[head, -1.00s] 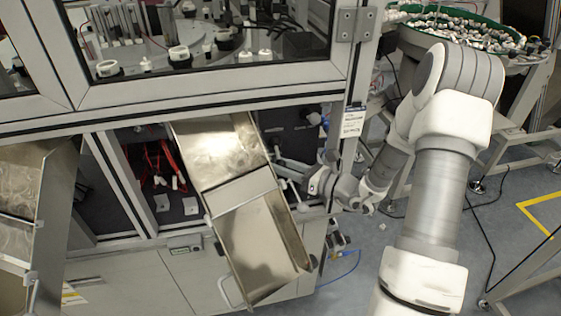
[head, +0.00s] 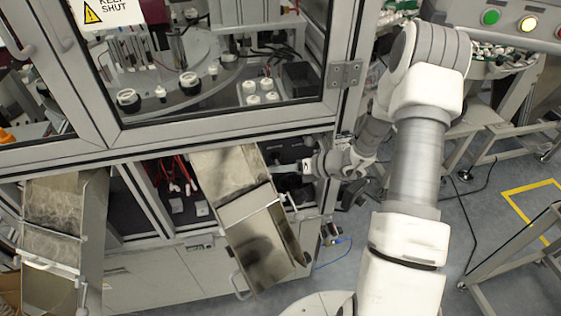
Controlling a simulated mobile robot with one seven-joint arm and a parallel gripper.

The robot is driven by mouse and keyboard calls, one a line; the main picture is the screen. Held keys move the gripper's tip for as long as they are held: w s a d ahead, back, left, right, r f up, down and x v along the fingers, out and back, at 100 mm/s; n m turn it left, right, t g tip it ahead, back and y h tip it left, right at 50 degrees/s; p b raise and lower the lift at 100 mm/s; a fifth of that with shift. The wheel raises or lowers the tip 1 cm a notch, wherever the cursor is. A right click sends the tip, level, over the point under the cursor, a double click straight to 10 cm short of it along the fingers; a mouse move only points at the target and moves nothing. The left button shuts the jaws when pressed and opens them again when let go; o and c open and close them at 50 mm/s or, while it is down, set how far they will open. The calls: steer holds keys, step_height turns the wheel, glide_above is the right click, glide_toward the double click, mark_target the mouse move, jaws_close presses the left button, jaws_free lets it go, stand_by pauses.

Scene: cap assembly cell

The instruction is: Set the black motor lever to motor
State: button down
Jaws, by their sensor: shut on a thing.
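My gripper (head: 287,168) reaches in from the right, into the dark opening of the machine's lower front, just right of the upper metal chute. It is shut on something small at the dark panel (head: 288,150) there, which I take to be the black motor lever. The lever's shape and its setting are too small and too covered by my gripper and wrist to make out. No motor marking can be read.
The sloping metal chute (head: 268,243) is close to the left of my gripper. The machine's upright post (head: 337,105) stands just right of it. A second chute (head: 52,272) is at far left. A button box (head: 505,18) is at top right. Open floor lies at right.

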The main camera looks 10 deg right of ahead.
steer(key=shift+w+r+g+p, duration=0.25)
steer(key=shift+r+g+p, duration=0.05)
steer(key=shift+r+p, duration=0.35)
steer(key=shift+f, duration=0.1)
steer(key=shift+w, duration=0.1)
steer(key=c, duration=0.7)
jaws_free()
steer(key=shift+o, duration=0.7)
steer(key=shift+f, duration=0.15)
steer(key=shift+s+f, duration=0.1)
steer(key=shift+s, duration=0.1)
